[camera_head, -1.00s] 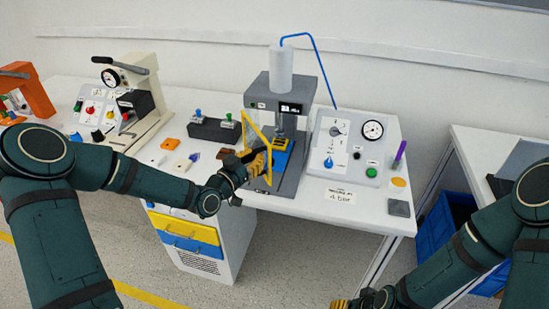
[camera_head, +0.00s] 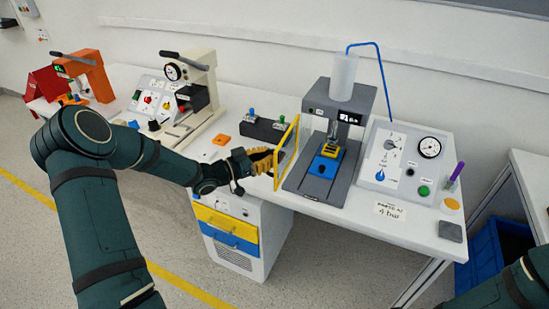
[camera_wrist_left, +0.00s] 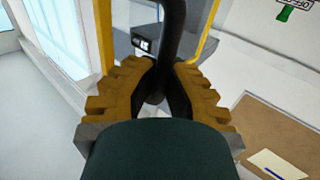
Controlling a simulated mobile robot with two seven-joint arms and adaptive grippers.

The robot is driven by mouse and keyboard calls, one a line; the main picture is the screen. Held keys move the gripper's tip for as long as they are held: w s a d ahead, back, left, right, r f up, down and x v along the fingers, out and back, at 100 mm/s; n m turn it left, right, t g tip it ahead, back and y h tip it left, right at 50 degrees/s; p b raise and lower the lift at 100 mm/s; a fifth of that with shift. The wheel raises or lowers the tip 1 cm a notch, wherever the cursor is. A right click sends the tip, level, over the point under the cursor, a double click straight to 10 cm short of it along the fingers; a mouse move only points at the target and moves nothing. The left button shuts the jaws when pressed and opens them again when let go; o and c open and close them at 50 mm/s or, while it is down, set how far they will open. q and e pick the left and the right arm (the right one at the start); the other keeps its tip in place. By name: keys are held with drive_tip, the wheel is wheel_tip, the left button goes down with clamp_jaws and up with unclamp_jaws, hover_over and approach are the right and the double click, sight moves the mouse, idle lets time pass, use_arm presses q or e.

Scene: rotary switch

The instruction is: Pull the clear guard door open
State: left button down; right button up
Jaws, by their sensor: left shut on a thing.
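The clear guard door (camera_head: 287,147) has a yellow frame and stands swung out at the left side of the grey press (camera_head: 336,125). The press front is uncovered, with a blue and yellow fixture (camera_head: 326,162) showing inside. My left gripper (camera_head: 273,159) is shut on the door's black handle. In the left wrist view, the yellow-padded fingers (camera_wrist_left: 155,88) close around the black handle (camera_wrist_left: 170,45), with the yellow door frame (camera_wrist_left: 105,35) behind it. My right gripper is out of view; only part of that arm shows at the lower right.
A control panel with a gauge (camera_head: 429,148) stands right of the press. A dark box with switches (camera_head: 262,131) is behind the door to the left. A blue crate (camera_head: 490,250) is at the right.

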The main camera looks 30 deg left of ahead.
use_arm(q)
drive_tip(key=shift+m+g+h, duration=0.5)
drive_tip(key=shift+h, duration=0.1)
drive_tip(key=shift+w+a+f+p, duration=0.15)
drive_tip(key=shift+w+a, duration=0.1)
drive_tip(key=shift+a, duration=0.8)
drive_tip(key=shift+w+a+r+p, duration=0.1)
drive_tip(key=shift+w+a+p, duration=0.1)
drive_tip(key=shift+a, duration=0.85)
drive_tip(key=c, duration=1)
unclamp_jaws()
drive_tip(key=shift+s+a, duration=0.15)
drive_tip(key=shift+s, duration=0.05)
drive_tip(key=shift+w, duration=0.1)
drive_tip(key=v, duration=1.2)
